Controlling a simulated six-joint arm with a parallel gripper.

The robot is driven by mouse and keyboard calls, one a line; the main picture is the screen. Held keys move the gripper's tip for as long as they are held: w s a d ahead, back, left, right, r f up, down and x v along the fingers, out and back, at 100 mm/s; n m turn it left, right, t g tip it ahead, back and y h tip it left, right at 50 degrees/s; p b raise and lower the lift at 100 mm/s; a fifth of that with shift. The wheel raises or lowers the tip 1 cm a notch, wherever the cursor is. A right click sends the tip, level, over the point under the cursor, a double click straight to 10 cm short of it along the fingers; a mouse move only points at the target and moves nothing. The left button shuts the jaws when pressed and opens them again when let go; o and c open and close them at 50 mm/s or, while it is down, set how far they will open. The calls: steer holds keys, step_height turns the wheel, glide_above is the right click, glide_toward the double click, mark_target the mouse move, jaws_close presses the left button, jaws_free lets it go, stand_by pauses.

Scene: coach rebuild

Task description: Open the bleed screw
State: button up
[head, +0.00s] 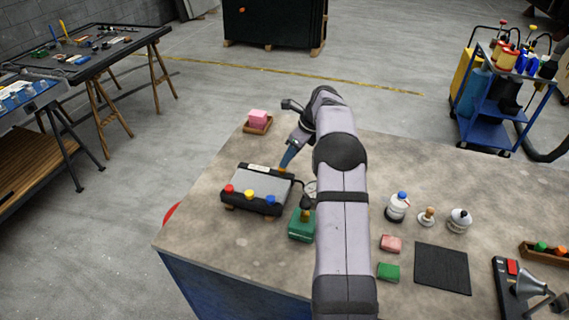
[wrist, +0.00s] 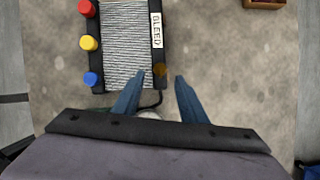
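The radiator (head: 262,183) is a dark-framed block with a grey finned top, on the left of the workbench. Red, yellow and blue caps line one side; the wrist view shows its BLEED label (wrist: 156,30) on the opposite side. The bleed screw (wrist: 161,69) is a small brass-brown knob at the corner below that label. My gripper (wrist: 160,77) has blue fingers, spread apart and holding nothing. In the wrist view the screw appears between the fingertips, with a gap on each side. The head view also shows my gripper (head: 287,162) at the radiator's far right corner.
A green box (head: 301,230) stands close to the radiator, partly behind my arm. A pink block in a wooden tray (head: 257,125) lies at the back. Bottles (head: 397,210), a stamp-like knob and a black mat (head: 442,268) lie to the right. The front left bench corner is clear.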

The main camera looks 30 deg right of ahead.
steer(key=shift+p+x, duration=1)
steer(key=shift+x, duration=1.7)
steer(key=shift+c, duration=0.6)
jaws_close()
